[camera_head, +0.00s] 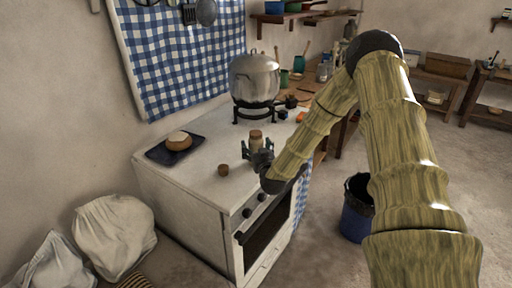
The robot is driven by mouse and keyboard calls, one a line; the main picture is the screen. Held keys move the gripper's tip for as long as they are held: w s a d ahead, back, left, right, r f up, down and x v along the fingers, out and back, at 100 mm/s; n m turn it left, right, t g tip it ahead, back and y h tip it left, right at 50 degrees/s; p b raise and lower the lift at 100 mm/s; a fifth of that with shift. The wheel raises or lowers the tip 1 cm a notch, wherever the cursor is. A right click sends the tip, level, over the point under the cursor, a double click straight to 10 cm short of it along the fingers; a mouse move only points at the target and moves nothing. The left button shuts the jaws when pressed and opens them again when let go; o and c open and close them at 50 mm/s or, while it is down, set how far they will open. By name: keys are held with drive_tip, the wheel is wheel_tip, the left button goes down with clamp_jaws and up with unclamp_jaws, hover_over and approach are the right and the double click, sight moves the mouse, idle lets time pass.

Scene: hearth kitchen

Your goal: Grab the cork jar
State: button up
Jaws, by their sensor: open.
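A small jar with a brown cork-like top (256,135) stands on the white stove top (205,185), near its front right part. The lower part of the jar is partly hidden by the gripper. I cannot tell whether the fingers touch it or how deep between them it stands.
A small brown cup-like object (223,169) stands left of my gripper. A large metal pot (254,78) sits on a black stand behind the jar. A dark tray (160,153) with a round brown-and-white item is at the left. A blue bucket (356,222) stands on the floor.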

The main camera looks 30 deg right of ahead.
drive_tip(key=shift+w+d, duration=0.1)
drive_tip(key=shift+w, duration=0.2)
drive_tip(key=c, duration=1.4)
drive_tip(key=shift+r, duration=0.1)
drive_tip(key=shift+c, duration=0.2)
